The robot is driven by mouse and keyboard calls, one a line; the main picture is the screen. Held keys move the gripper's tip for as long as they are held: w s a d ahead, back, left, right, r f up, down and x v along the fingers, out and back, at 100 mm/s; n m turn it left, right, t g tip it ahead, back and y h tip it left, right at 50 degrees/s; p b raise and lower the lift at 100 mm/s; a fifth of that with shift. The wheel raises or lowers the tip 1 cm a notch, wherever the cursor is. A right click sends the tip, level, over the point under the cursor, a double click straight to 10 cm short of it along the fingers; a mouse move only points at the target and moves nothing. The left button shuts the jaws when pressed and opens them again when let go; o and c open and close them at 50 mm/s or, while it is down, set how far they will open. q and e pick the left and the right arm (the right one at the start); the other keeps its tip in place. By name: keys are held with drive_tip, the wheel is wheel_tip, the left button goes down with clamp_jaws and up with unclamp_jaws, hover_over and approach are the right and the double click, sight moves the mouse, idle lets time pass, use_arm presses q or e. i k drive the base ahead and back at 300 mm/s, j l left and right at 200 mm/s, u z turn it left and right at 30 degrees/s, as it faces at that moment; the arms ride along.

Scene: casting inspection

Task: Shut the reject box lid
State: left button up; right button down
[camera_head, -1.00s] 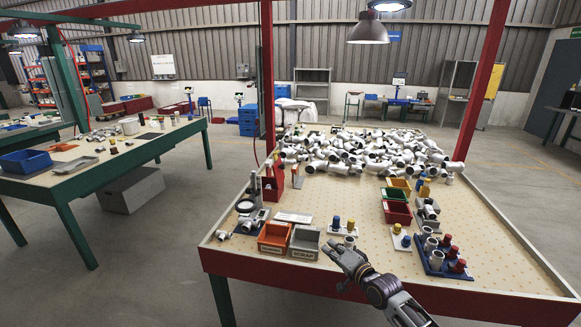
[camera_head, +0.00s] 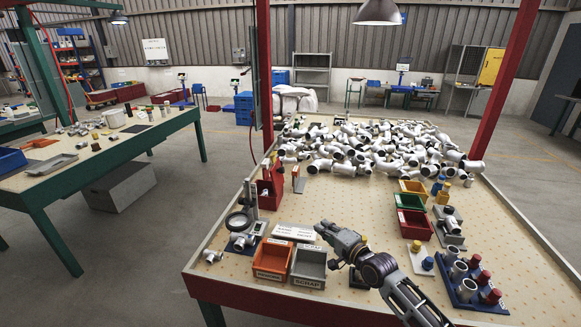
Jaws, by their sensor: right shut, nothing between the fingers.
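A red box (camera_head: 266,198) stands at the left side of the red-framed table, with an upright red part at its back; I take it for the reject box with its lid raised, but it is too small to be sure. My right gripper (camera_head: 322,231) comes in from the lower right, shut and empty. In the picture it lies to the right of and nearer than the red box, apart from it, by the far right corner of the grey scrap bin (camera_head: 309,284). My left gripper is not in view.
An orange bin (camera_head: 271,277) sits beside the scrap bin. A round-topped stand (camera_head: 238,221) is at the left edge. A heap of white pipe fittings (camera_head: 375,147) covers the back. Green and red trays (camera_head: 414,228) and a blue rack (camera_head: 468,290) stand right. The middle is clear.

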sight(277, 172)
drive_tip(key=i, duration=1.05)
